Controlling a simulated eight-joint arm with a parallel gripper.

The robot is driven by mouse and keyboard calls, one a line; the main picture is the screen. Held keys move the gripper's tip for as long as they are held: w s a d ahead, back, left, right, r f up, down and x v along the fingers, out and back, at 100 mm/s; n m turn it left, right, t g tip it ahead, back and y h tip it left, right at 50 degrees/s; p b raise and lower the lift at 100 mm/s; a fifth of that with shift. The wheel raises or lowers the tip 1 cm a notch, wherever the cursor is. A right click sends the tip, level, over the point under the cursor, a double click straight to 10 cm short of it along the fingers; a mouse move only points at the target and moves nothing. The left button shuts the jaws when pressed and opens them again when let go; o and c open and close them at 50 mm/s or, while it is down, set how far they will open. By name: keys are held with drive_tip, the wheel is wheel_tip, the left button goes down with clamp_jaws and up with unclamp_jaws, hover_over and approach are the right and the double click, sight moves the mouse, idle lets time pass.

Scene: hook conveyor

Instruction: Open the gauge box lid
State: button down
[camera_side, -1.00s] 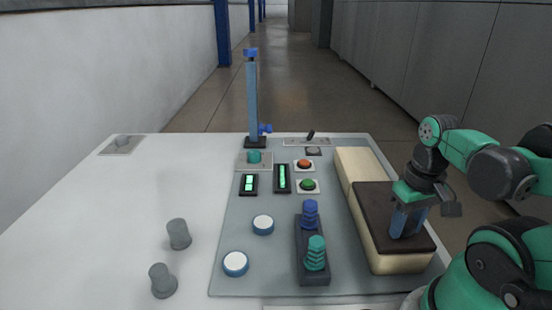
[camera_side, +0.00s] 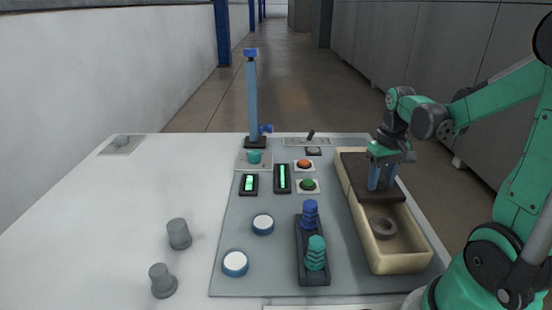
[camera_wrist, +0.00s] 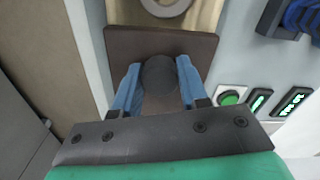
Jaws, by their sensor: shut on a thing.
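The gauge box (camera_side: 427,260) is a long cream box on the right of the grey panel. Its dark brown lid (camera_side: 354,162) lies over the far part, and the near part is uncovered. A grey ring (camera_side: 383,227) lies inside the open part; its edge also shows in the wrist view (camera_wrist: 167,8). My gripper (camera_side: 382,188) is at the lid, its blue fingers pointing down. In the wrist view, the fingers (camera_wrist: 158,88) stand on both sides of a round dark knob (camera_wrist: 160,76) on the lid (camera_wrist: 120,45) and are shut on it.
Left of the box are a green button (camera_side: 308,185), an orange button (camera_side: 304,164) and lit displays (camera_side: 282,178). A dark rack (camera_side: 313,274) holds a blue and a teal ribbed piece. A blue post (camera_side: 253,100) stands at the back. The left table is mostly clear.

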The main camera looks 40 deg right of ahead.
drive_tip(key=shift+w+d, duration=1.6)
drive_tip(key=shift+d, duration=0.05)
drive_tip(key=shift+c, duration=2.3)
unclamp_jaws()
drive_tip(key=shift+r, duration=0.1)
drive_tip(key=shift+r, duration=2.75)
drive_tip(key=shift+a, duration=0.1)
drive_tip(key=w+a+n+t, duration=0.1)
drive_tip(key=a+n+t, duration=0.5)
drive_tip(key=a, duration=1.4)
drive_tip(key=shift+w+a+r+t, duration=0.15)
drive_tip(key=shift+a+t, duration=0.2)
drive_tip(key=shift+t, duration=0.25)
